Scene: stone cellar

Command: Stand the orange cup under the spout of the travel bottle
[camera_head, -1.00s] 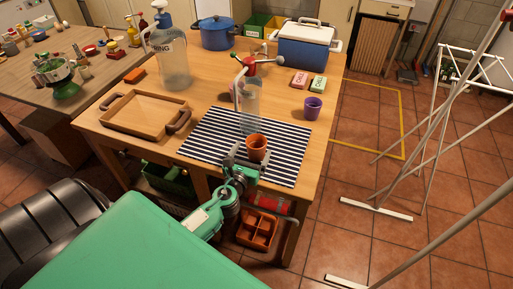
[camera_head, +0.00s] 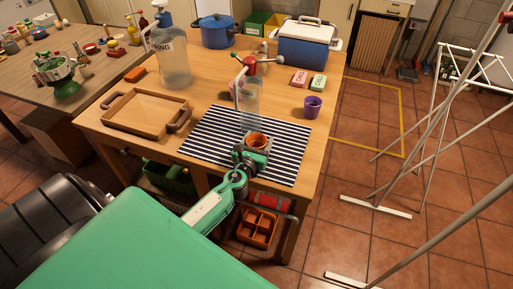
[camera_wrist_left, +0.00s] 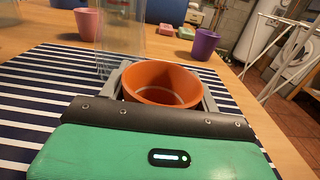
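The orange cup (camera_head: 258,138) stands upright at the front part of the striped mat, mouth up and empty in the left wrist view (camera_wrist_left: 160,84). My left gripper (camera_head: 257,146) reaches it from the front, one finger against each side of the cup; it looks shut on it. The cup's lower part is hidden behind my gripper. A clear bottle (camera_head: 251,106) with a spout and a red and green knobbed top stands just behind the cup, on the mat; its lower body shows in the left wrist view (camera_wrist_left: 121,40). My right gripper is out of view.
The striped mat (camera_head: 215,132) lies on the wooden table. A purple cup (camera_head: 313,106) stands to the right, a wooden tray (camera_head: 146,113) to the left. A large jug (camera_head: 172,58), a blue pot (camera_head: 215,32) and a cooler (camera_head: 306,46) stand behind.

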